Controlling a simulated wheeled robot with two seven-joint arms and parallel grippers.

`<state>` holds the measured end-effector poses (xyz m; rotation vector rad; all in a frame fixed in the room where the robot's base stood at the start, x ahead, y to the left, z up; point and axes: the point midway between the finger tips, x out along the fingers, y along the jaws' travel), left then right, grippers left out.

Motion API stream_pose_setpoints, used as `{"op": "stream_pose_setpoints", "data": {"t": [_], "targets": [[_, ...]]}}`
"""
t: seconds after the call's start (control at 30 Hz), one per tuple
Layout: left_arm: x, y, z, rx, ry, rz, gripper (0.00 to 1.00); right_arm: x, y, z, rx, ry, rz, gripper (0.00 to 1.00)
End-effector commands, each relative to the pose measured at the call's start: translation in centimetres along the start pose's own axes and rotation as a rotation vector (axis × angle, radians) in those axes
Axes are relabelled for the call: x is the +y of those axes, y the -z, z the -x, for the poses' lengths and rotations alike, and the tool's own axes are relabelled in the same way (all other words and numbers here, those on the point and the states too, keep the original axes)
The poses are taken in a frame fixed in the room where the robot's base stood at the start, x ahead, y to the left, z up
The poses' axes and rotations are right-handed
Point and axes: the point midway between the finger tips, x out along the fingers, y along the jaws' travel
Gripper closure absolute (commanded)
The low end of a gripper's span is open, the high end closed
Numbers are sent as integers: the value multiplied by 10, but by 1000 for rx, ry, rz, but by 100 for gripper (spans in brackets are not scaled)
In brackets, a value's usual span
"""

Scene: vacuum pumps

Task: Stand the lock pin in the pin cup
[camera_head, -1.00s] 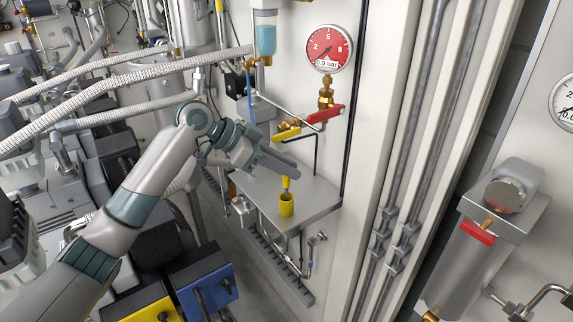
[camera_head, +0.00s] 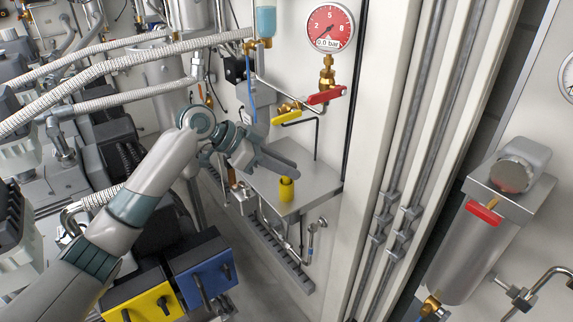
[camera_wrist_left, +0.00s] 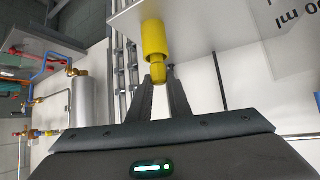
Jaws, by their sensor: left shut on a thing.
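The yellow pin cup (camera_head: 287,193) stands upright on the grey shelf (camera_head: 318,187). It also shows in the left wrist view (camera_wrist_left: 154,38), which is turned so that the shelf is at the top. My left gripper (camera_head: 288,169) is just above the cup, its fingers shut on the yellow lock pin (camera_wrist_left: 160,72). The pin's free end is at the cup's mouth and appears to reach into it; how deep is hidden. Little of the pin shows in the head view, between fingers and cup. My right gripper is not in view.
The yellow-handled valve (camera_head: 287,117) and red-handled valve (camera_head: 326,96) are on the wall behind the shelf, below the pressure gauge (camera_head: 330,27). A thin dark bent rod rises behind the gripper. The shelf's right part is clear.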

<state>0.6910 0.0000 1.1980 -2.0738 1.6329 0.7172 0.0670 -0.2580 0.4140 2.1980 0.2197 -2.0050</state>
Motion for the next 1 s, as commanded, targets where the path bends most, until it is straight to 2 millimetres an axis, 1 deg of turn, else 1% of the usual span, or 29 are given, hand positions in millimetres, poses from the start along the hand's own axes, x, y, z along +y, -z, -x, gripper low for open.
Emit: {"op": "stream_pose_setpoints", "data": {"t": [0.33,0.9,0.93,0.97,1.0], "targets": [[0,-1,-1,0,0,0,100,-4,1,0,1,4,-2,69],[0,-6,-4,0,0,0,100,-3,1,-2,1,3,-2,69],[0,-5,-4,0,0,0,78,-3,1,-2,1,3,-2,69],[0,-5,-4,0,0,0,71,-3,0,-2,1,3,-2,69],[0,-5,-4,0,0,0,61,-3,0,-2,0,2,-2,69]]}}
